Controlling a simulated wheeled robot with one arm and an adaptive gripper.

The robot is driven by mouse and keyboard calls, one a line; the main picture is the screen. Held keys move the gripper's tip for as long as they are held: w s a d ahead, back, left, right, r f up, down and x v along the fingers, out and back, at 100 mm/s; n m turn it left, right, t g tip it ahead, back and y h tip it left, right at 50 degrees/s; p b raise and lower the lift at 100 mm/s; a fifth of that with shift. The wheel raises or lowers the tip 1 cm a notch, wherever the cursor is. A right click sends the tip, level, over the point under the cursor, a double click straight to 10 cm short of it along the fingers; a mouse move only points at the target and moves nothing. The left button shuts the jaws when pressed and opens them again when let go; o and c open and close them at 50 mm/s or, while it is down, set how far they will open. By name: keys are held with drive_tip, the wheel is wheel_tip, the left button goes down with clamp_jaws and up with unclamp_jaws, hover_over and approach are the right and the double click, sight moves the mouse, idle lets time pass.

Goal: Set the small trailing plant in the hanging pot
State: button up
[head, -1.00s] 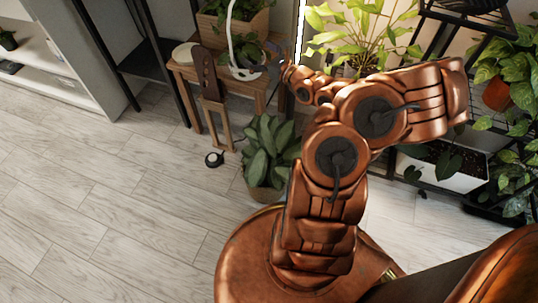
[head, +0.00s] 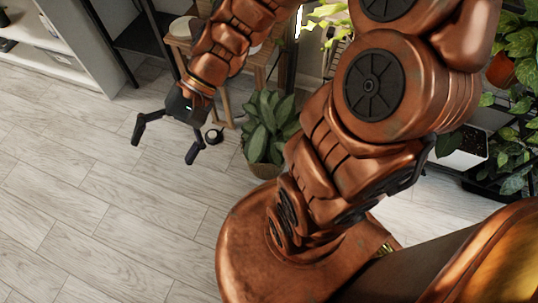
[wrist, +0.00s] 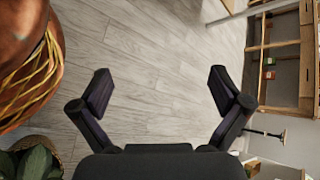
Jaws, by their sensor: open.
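My gripper (head: 163,152) is open and empty above the bare floor, left of the large leafy plant. Its two dark fingers also stand wide apart in the wrist view (wrist: 160,78), with only floor planks between them. I cannot make out the white hanging pot in either current view; my arm covers the part of the wooden stand where a white pot with an arched handle showed earlier. I cannot pick out the small trailing plant for certain.
A broad-leaved plant (head: 268,122) in a woven pot stands on the floor near my base. The wooden stand (head: 181,46) is behind my arm. Shelves stand at left; floor at left is clear.

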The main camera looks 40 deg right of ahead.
drive_tip(key=s+d+f+n+g+h, duration=0.2)
drive_tip(key=s+d+n+h, duration=0.3)
drive_tip(key=s+d+h, duration=0.5)
drive_tip(key=s+d, duration=0.3)
drive_tip(key=d, duration=0.1)
drive_tip(key=shift+s+d+h, duration=0.3)
drive_tip(key=shift+d, duration=0.05)
